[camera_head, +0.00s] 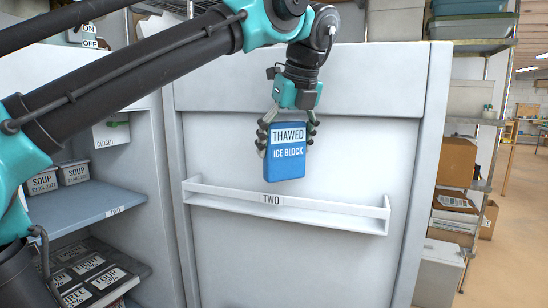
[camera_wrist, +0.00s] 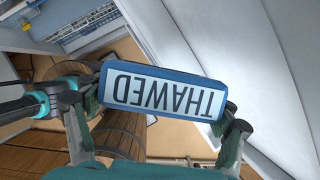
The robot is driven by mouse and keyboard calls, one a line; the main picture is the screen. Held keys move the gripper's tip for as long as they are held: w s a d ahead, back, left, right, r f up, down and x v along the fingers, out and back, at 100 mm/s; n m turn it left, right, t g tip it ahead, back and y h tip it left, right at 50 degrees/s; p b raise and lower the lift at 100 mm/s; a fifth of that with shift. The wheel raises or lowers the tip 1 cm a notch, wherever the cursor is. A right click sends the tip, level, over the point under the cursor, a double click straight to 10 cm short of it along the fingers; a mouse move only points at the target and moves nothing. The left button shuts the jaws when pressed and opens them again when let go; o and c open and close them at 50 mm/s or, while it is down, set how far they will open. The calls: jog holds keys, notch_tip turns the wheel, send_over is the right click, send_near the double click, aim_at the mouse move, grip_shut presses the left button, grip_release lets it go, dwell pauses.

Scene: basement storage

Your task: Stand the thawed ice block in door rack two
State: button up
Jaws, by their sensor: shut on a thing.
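The blue ice block (camera_head: 284,163), labelled "THAWED ICE BLOCK", hangs upright in my gripper (camera_head: 286,138). My gripper is shut on its two sides near the top. The block is in front of the open door's inner face, above the white door rack (camera_head: 290,211) labelled "TWO". Its lower end appears a little above the rack's front rail; whether it is in front of or over the rack, I cannot tell. The rack looks empty. In the wrist view, the block's top (camera_wrist: 162,96) with a white "THAWED" label fills the space between the fingers.
Left of the door, the cabinet interior has a blue-grey shelf (camera_head: 100,208) with soup containers (camera_head: 58,177) and labelled dark packs (camera_head: 88,268) below. At the right, shelving holds cardboard boxes (camera_head: 456,162). Floor beyond it is open.

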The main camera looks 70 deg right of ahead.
jog(key=w+d+f, duration=0.3)
jog(key=w, duration=0.1)
jog(key=shift+d+f, duration=0.25)
jog(key=shift+f, duration=0.6)
jog(key=o, duration=1.4)
jog(key=v, duration=1.3)
jog(key=shift+w+r, duration=0.1)
jog(key=shift+r, duration=0.05)
jog(key=shift+d, duration=0.1)
